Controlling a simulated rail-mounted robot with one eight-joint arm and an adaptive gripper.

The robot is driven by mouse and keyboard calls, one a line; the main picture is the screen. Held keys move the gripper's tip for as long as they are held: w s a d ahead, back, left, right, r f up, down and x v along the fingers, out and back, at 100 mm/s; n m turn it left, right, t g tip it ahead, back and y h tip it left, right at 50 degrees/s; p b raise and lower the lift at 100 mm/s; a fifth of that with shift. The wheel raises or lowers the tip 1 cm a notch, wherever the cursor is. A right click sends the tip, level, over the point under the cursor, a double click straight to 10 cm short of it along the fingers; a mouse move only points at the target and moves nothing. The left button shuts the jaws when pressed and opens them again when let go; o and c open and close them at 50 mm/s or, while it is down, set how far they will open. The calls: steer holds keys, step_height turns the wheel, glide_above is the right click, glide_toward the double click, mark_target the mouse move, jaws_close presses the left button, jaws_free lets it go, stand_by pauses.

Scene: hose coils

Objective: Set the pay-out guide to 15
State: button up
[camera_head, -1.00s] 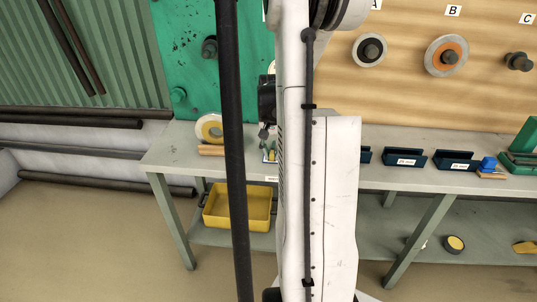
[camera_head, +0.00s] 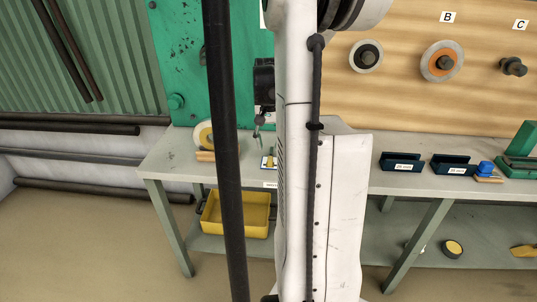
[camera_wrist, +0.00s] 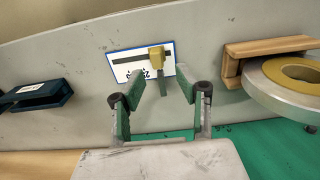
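The pay-out guide is a small blue-edged white plate (camera_wrist: 128,68) with a dark slot and a yellow slider (camera_wrist: 157,58), seen in the wrist view. It lies on the bench and shows small in the head view (camera_head: 268,163). The slider is toward the right end of the slot in the wrist view; the plate's marks are too small to read. My gripper (camera_wrist: 160,83) is open, its two green-grey fingers apart on either side of the slider's line. The fingers appear just short of the slider, with no contact visible. In the head view my arm hides much nearby.
A dark blue holder (camera_wrist: 38,95) is on the other side. A yellow bin (camera_head: 240,215) sits on the shelf below. The bench (camera_head: 400,185) has bare space around the plate.

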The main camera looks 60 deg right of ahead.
steer(key=shift+r, duration=2.8)
